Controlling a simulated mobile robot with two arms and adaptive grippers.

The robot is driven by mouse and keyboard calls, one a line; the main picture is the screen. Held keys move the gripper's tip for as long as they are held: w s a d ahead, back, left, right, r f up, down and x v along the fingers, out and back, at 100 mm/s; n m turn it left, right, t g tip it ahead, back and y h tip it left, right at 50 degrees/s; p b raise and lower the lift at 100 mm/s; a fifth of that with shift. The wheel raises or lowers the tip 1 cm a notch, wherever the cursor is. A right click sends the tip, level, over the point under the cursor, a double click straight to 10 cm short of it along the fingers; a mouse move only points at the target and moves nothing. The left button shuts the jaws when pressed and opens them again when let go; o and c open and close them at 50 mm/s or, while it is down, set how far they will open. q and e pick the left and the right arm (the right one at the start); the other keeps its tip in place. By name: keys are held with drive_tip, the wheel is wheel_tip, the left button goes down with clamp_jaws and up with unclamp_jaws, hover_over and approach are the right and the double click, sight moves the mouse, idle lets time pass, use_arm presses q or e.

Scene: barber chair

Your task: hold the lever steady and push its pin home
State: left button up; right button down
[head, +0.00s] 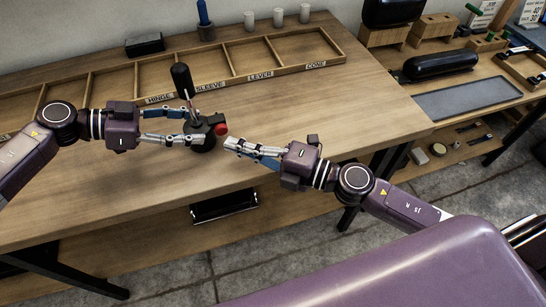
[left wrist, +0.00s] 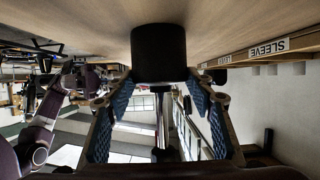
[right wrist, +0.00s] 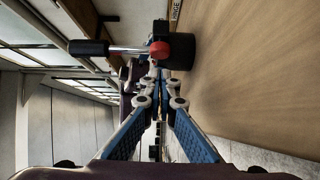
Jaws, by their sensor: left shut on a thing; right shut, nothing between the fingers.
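The lever (head: 181,80) has a black grip on a thin metal rod and rises tilted from a dark round base (head: 203,145) on the bench. A red pin head (head: 221,129) sticks out on its right side. My left gripper (head: 196,128) is shut on the lever's lower body; the left wrist view shows the black base (left wrist: 160,52) between its fingers. My right gripper (head: 230,144) is shut and empty, its tips just right of and below the pin. In the right wrist view the red head (right wrist: 160,50) lies just beyond the fingertips; whether they touch is unclear.
Behind the lever is a wooden compartment tray (head: 270,77) labelled HINGE, SLEEVE, LEVER and CONE. White cylinders and a blue-handled tool (head: 203,14) stand at the back. A purple padded surface (head: 400,270) fills the lower right.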

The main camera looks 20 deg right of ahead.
use_arm(q)
drive_tip(key=shift+w+a, duration=0.1)
drive_tip(key=shift+w, duration=0.05)
use_arm(e)
drive_tip(key=v, duration=1)
drive_tip(key=shift+s, duration=0.35)
drive_tip(key=shift+a, duration=0.1)
use_arm(q)
drive_tip(key=o, duration=1.8)
drive_tip(key=shift+o, duration=0.2)
